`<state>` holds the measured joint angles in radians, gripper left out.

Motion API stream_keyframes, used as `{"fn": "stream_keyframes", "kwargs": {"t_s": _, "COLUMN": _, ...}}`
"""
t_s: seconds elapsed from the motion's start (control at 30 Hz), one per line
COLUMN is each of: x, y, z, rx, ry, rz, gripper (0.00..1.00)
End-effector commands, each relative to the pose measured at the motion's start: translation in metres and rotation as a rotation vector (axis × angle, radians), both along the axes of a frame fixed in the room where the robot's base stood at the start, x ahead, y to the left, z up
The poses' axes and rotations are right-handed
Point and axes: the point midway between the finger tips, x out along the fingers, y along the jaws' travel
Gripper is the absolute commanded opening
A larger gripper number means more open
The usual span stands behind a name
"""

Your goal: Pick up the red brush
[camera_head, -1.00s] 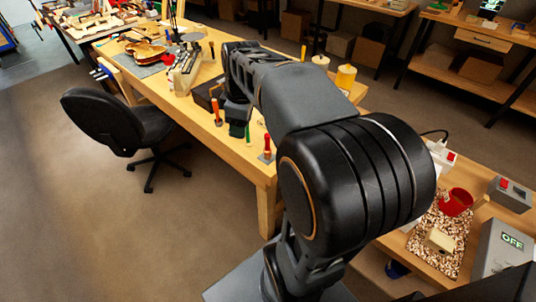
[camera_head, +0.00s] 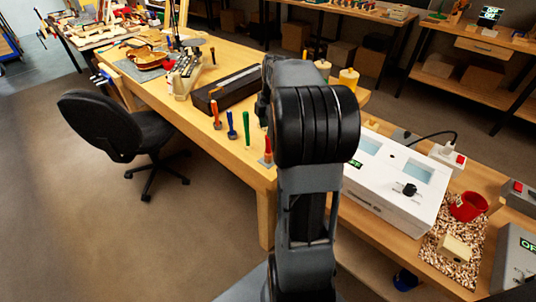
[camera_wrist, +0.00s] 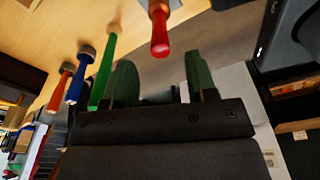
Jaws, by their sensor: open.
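The red brush (camera_head: 268,149) stands upright at the bench's near corner, partly beside my arm in the head view. In the wrist view its red handle (camera_wrist: 159,32) points toward my gripper (camera_wrist: 161,80), lined up with the gap between the fingers. The two green-padded fingers are apart with nothing held between them. The handle's end appears just beyond the fingertips, not touching them. In the head view my gripper is mostly hidden behind my arm.
A green brush (camera_head: 246,129), blue brush (camera_head: 231,124) and orange brush (camera_head: 216,113) stand in a row left of the red one. A dark long box (camera_head: 228,88) lies behind them. A white device (camera_head: 393,185) sits right of my arm. A black chair (camera_head: 100,122) stands left.

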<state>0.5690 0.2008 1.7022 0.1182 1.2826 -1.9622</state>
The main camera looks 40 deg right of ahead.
Motion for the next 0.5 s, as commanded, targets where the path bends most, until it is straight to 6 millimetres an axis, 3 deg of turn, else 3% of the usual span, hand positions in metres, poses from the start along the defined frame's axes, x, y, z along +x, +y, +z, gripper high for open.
{"fn": "stream_keyframes", "kwargs": {"t_s": 0.23, "x": 0.0, "y": 0.002, "z": -0.015, "rx": 0.0, "ry": 0.001, "rz": 0.0, "gripper": 0.52}}
{"fn": "stream_keyframes", "kwargs": {"t_s": 0.5, "x": 0.0, "y": 0.004, "z": -0.05, "rx": 0.001, "ry": 0.002, "rz": 0.0, "gripper": 0.52}}
